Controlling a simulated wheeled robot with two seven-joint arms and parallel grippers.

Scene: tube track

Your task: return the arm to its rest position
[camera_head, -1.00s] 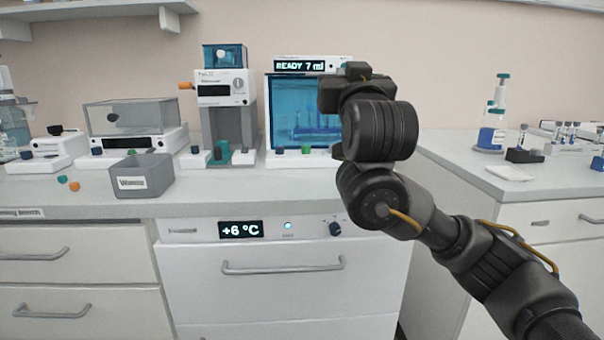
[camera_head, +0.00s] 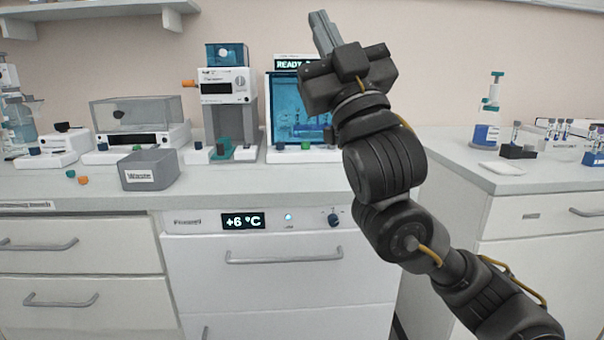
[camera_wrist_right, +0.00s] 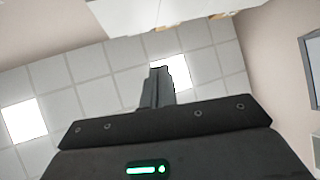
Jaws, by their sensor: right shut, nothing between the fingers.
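My right arm comes in from the lower right of the head view and stands raised in front of the bench. My right gripper (camera_head: 323,32) points up and a little left, its fingers together and empty, against the wall above the bench devices. In the right wrist view the shut fingers (camera_wrist_right: 158,88) point toward a tiled ceiling with lit panels. My left gripper is not in view.
Behind the arm, a device with a blue window (camera_head: 292,105) is partly hidden. Left of it stand a white device with an orange knob (camera_head: 225,88), a clear-lidded box (camera_head: 138,115) and a grey bin (camera_head: 149,170). A right-hand bench holds a blue-labelled bottle (camera_head: 487,133).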

